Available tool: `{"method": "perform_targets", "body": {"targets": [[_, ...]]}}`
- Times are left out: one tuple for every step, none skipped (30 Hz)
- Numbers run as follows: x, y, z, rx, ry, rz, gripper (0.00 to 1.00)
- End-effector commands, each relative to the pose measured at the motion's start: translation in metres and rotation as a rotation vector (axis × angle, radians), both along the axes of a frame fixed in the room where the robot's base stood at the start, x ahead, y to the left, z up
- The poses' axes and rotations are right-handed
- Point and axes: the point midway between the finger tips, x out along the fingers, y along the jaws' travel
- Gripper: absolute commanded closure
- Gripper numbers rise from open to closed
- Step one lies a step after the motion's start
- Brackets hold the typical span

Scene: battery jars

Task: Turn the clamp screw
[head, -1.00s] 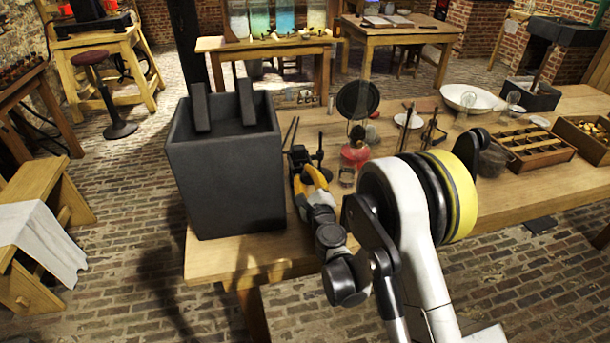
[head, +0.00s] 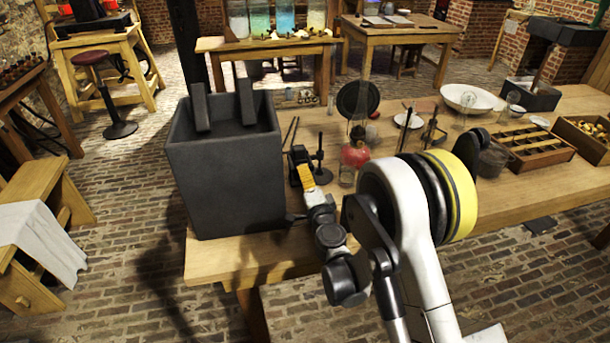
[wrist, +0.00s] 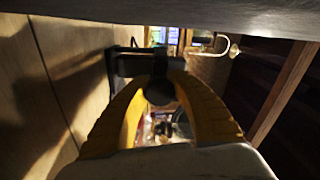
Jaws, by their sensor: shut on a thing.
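My gripper (head: 303,176) is low over the table, just right of the large dark grey square jar (head: 228,175). In the wrist view, its two yellow fingers (wrist: 160,88) curve together and close on a small dark rounded knob, which looks like the head of the clamp screw (wrist: 160,92). Behind the knob is a dark block-shaped piece, seemingly the clamp (wrist: 145,64). In the head view, my fingers and wrist hide most of the screw. I cannot tell how far the screw is turned.
A small dark stand (head: 320,168) is close to the right of my gripper. A red-based lamp (head: 355,153) and a round black disc (head: 358,98) stand beyond it. A wooden compartment box (head: 535,148) and a white bowl (head: 468,98) are farther right. The table's front edge is close below my wrist.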

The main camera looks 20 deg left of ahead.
Motion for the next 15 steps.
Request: {"method": "perform_targets", "body": {"targets": [[-0.0008, -0.0004, -0.0006, -0.037, -0.022, 0.000, 1.00], [-0.0008, -0.0004, -0.0006, -0.061, -0.038, 0.000, 1.00], [-0.0008, -0.0004, -0.0006, -0.094, -0.058, 0.000, 1.00], [-0.0008, -0.0004, -0.0006, -0.118, -0.072, 0.000, 1.00], [-0.0008, -0.0004, -0.0005, -0.141, -0.087, 0.000, 1.00], [-0.0008, -0.0004, -0.0005, -0.175, -0.107, 0.000, 1.00], [-0.0008, -0.0004, -0.0005, -0.199, -0.122, 0.000, 1.00], [-0.0008, -0.0004, -0.0005, -0.222, -0.136, 0.000, 1.00], [-0.0008, -0.0004, -0.0005, -0.256, -0.157, 0.000, 1.00], [-0.0008, -0.0004, -0.0005, -0.280, -0.172, 0.000, 1.00], [-0.0008, -0.0004, -0.0005, -0.303, -0.186, 0.000, 1.00], [-0.0008, -0.0004, -0.0005, -0.337, -0.207, 0.000, 1.00], [-0.0008, -0.0004, -0.0005, -0.361, -0.221, 0.000, 1.00], [-0.0008, -0.0004, -0.0005, -0.384, -0.236, 0.000, 1.00], [-0.0009, -0.0003, -0.0005, -0.417, -0.256, 0.000, 1.00]]}}
